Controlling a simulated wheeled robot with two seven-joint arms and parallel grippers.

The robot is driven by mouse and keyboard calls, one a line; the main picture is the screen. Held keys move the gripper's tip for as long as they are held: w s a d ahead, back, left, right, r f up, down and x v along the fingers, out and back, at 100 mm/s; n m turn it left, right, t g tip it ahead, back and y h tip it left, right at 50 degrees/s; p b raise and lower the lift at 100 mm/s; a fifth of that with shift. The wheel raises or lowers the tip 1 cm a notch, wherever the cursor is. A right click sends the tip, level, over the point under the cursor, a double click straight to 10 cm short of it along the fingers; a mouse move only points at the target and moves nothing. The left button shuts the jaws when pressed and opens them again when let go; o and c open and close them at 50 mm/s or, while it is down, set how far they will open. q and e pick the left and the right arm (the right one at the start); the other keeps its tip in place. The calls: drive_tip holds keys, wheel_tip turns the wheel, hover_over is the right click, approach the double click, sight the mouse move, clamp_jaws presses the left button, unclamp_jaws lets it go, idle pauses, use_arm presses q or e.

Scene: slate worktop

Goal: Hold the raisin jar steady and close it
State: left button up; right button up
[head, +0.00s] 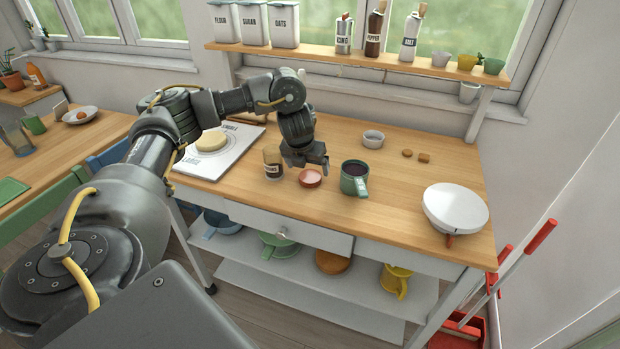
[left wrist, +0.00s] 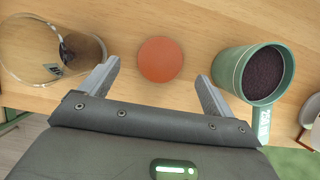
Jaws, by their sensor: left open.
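The raisin jar (head: 272,163) is a small clear jar with a dark label, upright near the worktop's front edge. In the left wrist view the jar (left wrist: 45,45) looks open, with something dark inside. A round reddish lid (head: 310,178) lies flat on the wood just right of the jar; it also shows in the left wrist view (left wrist: 160,58). My left gripper (head: 306,158) is open and empty, pointing down by the lid. In the left wrist view its fingers (left wrist: 157,74) are spread either side of the lid, not touching it. My right gripper is not in view.
A green mug (head: 353,180) with dark contents stands close right of the lid. A white bowl-like dish (head: 455,208) sits at the right, a small grey bowl (head: 373,139) behind. A white board (head: 215,152) lies left. The worktop between mug and dish is clear.

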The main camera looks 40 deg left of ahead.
sight(310, 176)
use_arm(q)
drive_tip(key=x, duration=0.4)
drive_tip(key=shift+w+f, duration=0.1)
drive_tip(key=shift+f, duration=0.2)
drive_tip(key=shift+c, duration=0.4)
drive_tip(key=c, duration=1)
